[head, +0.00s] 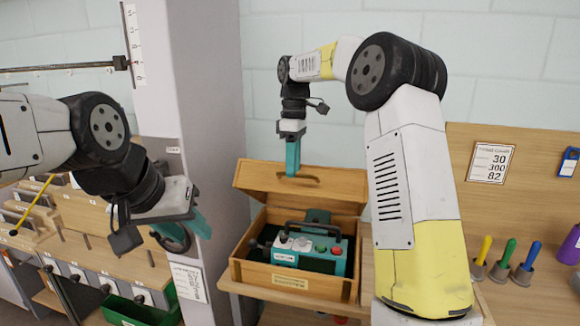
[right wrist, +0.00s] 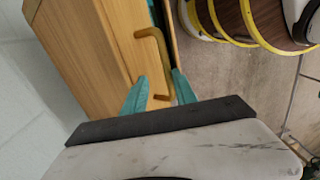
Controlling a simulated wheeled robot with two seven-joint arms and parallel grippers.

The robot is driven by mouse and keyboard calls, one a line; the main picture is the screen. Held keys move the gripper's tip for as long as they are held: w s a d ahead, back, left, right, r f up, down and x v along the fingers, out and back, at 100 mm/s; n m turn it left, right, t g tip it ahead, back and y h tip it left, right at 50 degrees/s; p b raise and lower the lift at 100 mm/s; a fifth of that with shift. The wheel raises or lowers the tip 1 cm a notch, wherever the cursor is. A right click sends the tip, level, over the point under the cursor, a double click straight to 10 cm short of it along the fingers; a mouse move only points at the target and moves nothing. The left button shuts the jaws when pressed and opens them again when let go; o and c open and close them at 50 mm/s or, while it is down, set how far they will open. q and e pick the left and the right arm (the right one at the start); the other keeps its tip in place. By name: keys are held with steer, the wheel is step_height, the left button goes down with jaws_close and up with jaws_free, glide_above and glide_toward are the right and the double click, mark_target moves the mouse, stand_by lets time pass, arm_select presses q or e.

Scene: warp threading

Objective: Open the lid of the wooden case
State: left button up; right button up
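The wooden case (head: 292,284) stands on the bench in the middle of the head view. Its lid (head: 340,186) is raised at the back, and the inside is exposed. A teal device with a dark handle and coloured buttons (head: 320,249) sits inside. My right gripper (head: 292,174) is at the lid, by its curved handle (head: 312,181). In the right wrist view, the teal fingers (right wrist: 160,88) are apart, with the lower end of the brass-coloured handle (right wrist: 150,34) between or just beyond them; contact is unclear. My left gripper (head: 198,228) is left of the case, its finger gap unclear.
A grey column (head: 205,90) rises left of the case. Drawers and a green bin (head: 138,312) are at lower left. Coloured-handled tools (head: 505,255) stand in holders on the right, below a posted card (head: 490,162). My right arm covers part of the bench.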

steer(key=shift+w+d+r, duration=0.2)
steer(key=shift+w+r, duration=0.4)
steer(key=shift+r, duration=0.55)
steer(key=shift+w+d+r, duration=0.15)
steer(key=shift+w+r, duration=0.5)
steer(key=shift+r, duration=0.55)
steer(key=shift+w+d+r, duration=0.2)
steer(key=shift+w+r, duration=0.4)
steer(key=shift+r, duration=0.55)
steer(key=shift+w+r, duration=0.15)
steer(key=shift+r, duration=0.3)
steer(key=shift+d, duration=0.1)
